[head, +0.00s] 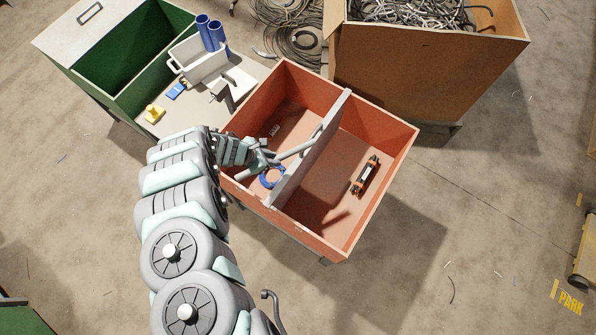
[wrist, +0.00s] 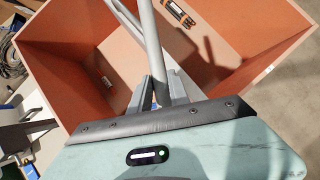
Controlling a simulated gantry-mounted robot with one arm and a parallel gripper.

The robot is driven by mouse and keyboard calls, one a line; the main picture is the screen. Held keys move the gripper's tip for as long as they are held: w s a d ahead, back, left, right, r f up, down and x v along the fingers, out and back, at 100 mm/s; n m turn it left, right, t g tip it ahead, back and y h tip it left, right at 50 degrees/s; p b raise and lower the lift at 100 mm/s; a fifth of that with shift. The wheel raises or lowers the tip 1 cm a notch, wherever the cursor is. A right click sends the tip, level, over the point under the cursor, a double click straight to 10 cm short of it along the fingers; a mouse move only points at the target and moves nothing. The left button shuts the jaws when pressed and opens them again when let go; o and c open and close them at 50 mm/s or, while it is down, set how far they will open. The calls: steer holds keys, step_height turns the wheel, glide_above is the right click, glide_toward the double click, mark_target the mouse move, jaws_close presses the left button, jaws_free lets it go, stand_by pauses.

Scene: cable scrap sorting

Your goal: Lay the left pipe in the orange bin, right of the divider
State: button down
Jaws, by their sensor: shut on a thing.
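The orange bin (head: 390,150) stands in the middle of the head view. A grey divider (head: 304,162) splits it into left and right compartments. My gripper (head: 274,158) is over the left compartment, shut on a slim grey pipe (head: 296,149). The pipe slants up to the right, towards the divider. In the wrist view the grey pipe (wrist: 149,40) runs up from between the fingers, close to the divider (wrist: 125,18). I cannot tell whether pipe and divider touch. The fingertips are partly hidden behind the gripper body.
A black and orange part (head: 366,175) lies in the right compartment, with bare floor around it.

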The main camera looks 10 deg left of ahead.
steer(key=d+f+m+b, duration=0.1)
steer(key=d+f+b, duration=0.3)
steer(key=d, duration=1)
steer(key=n+t+y+b, duration=0.2)
steer(key=n+y+b, duration=0.3)
steer(key=n+b, duration=1.2)
glide_above(317, 185)
steer(key=s+b, duration=0.2)
steer(key=b, duration=0.4)
step_height(317, 185, down, 28)
steer(key=m, duration=0.6)
steer(key=shift+s+d+f+b, duration=0.1)
steer(key=shift+f+b, duration=1.55)
steer(key=shift+f, duration=1.85)
steer(key=shift+f, duration=0.15)
steer(key=c, duration=1.2)
jaws_free()
steer(key=shift+c, duration=0.2)
